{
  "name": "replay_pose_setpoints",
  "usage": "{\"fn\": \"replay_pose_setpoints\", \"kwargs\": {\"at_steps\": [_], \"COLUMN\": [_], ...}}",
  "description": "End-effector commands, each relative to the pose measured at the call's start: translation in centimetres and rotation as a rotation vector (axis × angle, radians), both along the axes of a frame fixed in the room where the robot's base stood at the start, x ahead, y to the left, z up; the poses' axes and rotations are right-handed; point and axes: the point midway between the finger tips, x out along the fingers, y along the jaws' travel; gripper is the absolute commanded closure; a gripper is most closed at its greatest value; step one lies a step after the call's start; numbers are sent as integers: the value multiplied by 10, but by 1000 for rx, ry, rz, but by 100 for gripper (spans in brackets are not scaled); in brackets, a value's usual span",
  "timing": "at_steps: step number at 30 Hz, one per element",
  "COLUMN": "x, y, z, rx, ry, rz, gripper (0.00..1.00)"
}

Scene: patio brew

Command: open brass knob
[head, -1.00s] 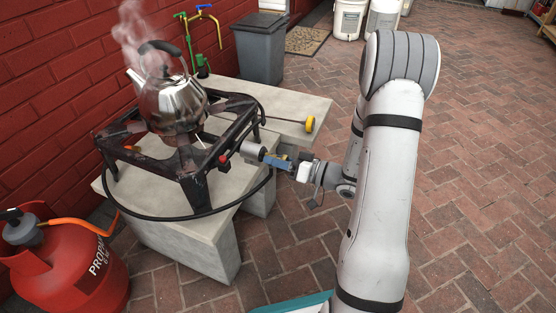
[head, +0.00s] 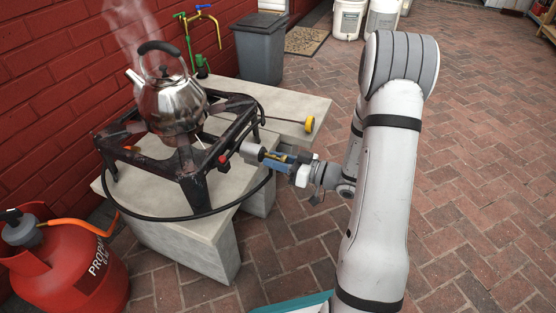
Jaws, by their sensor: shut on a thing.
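The black-framed burner stand (head: 195,185) stands on a pale stone slab, with a steaming steel kettle (head: 172,103) on it. A red fitting (head: 222,159) and a short pale cylinder (head: 250,150) stick out of the stand's right front side. My gripper (head: 270,158) is at the end of this cylinder, shut, with a small brass-coloured part (head: 281,157) showing between blue-grey jaw parts. This looks like the brass knob, but the jaws hide most of it.
A red propane tank (head: 62,268) stands at lower left, with an orange hose. A black hose (head: 150,217) loops around the stand's front. A rod with a yellow end (head: 310,123) lies on the slab. A grey bin (head: 260,50) stands behind. Brick paving to the right is open.

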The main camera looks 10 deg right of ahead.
Motion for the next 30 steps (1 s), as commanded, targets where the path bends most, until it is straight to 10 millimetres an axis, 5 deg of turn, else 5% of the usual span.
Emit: {"fn": "replay_pose_setpoints", "kwargs": {"at_steps": [3, 4, 12, 21, 30], "x": [-3, -3, -1, -3, -31], "y": [2, 2, 1, -4, -42], "z": [-1, -1, 0, 1, 2], "rx": [1, 1, 1, 1, 2], "ry": [5, 5, 3, 3, 4], "rz": [8, 8, 4, 0, -3], "gripper": [93, 69, 48, 48, 48]}}
